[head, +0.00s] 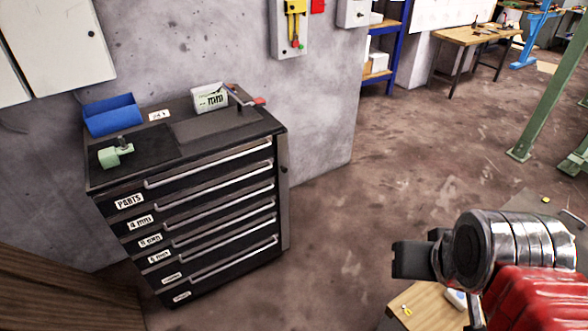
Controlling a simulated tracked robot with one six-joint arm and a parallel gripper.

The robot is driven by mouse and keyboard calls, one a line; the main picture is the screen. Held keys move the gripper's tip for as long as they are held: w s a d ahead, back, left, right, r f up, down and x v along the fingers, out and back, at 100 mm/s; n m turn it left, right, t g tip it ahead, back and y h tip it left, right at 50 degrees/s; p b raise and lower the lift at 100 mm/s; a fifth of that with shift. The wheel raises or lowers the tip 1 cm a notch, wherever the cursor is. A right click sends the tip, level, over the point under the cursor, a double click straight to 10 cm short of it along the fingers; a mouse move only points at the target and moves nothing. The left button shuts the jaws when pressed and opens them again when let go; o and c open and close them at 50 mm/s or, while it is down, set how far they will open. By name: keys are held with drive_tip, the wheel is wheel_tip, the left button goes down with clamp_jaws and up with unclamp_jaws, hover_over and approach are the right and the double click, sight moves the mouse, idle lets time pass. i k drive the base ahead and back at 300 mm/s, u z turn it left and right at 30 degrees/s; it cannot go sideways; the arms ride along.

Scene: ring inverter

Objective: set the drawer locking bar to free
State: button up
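A dark drawer cabinet (190,166) stands against the grey wall at the left in the head view. Its several drawers have long pale handles and white labels such as "PARTS"; all look shut. A narrow upright grey bar (283,205) runs down the right edge of the drawer fronts and looks like the locking bar. A small dark spot, maybe a knob or lock, shows on its upper part. Its exact setting cannot be told. My gripper (410,260) is at the lower right, well apart from the cabinet, its dark fingers pointing left. Nothing shows held; its opening is hard to see.
On the cabinet top are a blue bin (113,115), a small green vice-like item (115,155), a white box (210,98) and a red-handled tool (258,101). A wooden surface (60,290) is at lower left. Open floor (340,225) lies between the cabinet and my gripper.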

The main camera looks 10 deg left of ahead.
sight(282, 145)
drive_tip(key=u, duration=0.45)
drive_tip(key=i, duration=1)
drive_tip(key=u, duration=0.25)
